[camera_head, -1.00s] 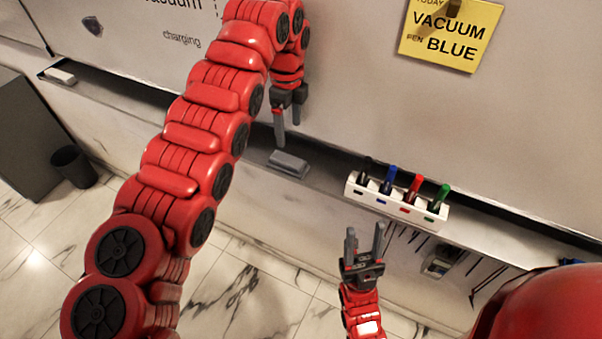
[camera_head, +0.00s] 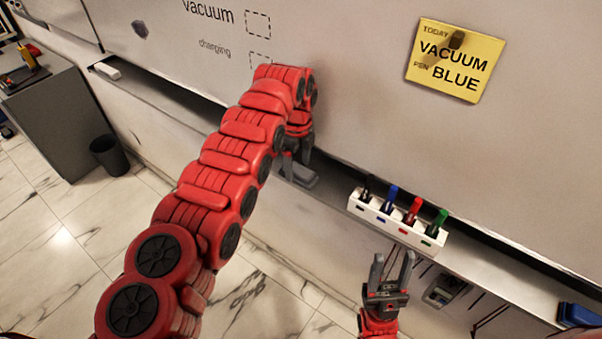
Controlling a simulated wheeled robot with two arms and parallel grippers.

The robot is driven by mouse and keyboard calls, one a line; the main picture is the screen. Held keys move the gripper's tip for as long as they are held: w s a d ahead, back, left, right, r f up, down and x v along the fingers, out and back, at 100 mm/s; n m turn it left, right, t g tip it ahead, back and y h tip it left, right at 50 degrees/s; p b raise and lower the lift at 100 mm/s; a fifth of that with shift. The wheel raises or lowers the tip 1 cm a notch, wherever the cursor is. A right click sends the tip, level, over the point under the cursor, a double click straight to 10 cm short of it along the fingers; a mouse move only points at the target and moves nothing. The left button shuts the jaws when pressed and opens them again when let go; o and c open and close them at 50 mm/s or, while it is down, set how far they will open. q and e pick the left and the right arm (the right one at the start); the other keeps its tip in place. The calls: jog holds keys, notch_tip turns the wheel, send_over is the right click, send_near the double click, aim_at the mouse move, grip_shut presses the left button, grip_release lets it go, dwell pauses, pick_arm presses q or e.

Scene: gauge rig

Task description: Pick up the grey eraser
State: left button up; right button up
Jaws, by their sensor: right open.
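The grey eraser (camera_head: 303,178) lies on the tray (camera_head: 335,203) below the whiteboard, left of the pen holder. My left gripper (camera_head: 296,163) points down right at the eraser, with its two fingers apart and my arm covering part of the view. The fingers overlap the eraser's upper left part, and I cannot tell whether they touch it. The eraser is on the tray, not lifted. My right gripper (camera_head: 393,268) is open and empty, pointing up in front of the tray, below the pen holder.
A white pen holder (camera_head: 395,230) with black, blue, red and green pens stands on the tray. A white block (camera_head: 107,71) lies at the tray's left end, a blue object (camera_head: 578,315) at its right. A yellow note (camera_head: 455,60) is on the whiteboard. A dark bin (camera_head: 109,156) stands on the floor.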

pick_arm(q)
jog(key=shift+a, duration=0.2)
jog(key=shift+c, duration=2.3)
jog(key=shift+s+d+r, duration=0.15)
jog(key=shift+s+d, duration=0.1)
jog(key=shift+d, duration=0.15)
jog(key=c, duration=0.5)
jog(key=shift+c, duration=1.1)
jog(key=shift+w, duration=0.1)
grip_shut()
jog(key=shift+a, duration=0.2)
